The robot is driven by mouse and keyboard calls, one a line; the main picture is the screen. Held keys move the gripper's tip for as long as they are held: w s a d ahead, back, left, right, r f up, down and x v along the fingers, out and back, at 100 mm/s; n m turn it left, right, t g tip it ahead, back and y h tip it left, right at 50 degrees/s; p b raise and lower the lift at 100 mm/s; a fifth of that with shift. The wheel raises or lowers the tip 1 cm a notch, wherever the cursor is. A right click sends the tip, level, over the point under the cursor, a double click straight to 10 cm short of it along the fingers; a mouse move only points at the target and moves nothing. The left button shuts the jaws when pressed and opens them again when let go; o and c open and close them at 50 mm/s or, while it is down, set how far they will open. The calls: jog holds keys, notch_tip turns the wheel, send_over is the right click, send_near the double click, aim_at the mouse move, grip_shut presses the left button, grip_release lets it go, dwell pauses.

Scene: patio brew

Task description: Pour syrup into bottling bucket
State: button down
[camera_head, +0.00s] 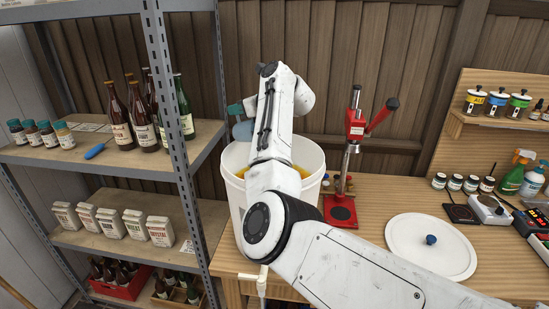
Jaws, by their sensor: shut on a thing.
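The white bottling bucket (312,190) stands open on the left of the workbench. Amber liquid (301,171) shows inside, behind my arm. A small teal vessel (242,131) shows above the bucket's left rim, with a teal piece (235,109) just above it. Much of it is hidden behind my forearm, so its tilt and its contents are unclear. My gripper is shut on this vessel at the end of my wrist, over the bucket. The fingertips are hidden behind the arm. No stream of syrup shows.
A red bottle capper (354,130) stands right of the bucket. A white lid (430,246) lies on the bench (385,205). A metal shelf (166,85) with bottles (140,115) stands close on the left. Jars, spray bottles and scales crowd the right.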

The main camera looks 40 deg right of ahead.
jog(key=shift+s+r+t+b, duration=0.2)
jog(key=shift+s+t+b, duration=0.1)
jog(key=shift+b, duration=0.55)
jog(key=shift+s+d+r+b, duration=0.15)
jog(key=shift+s+b, duration=0.15)
jog(key=shift+b, duration=0.55)
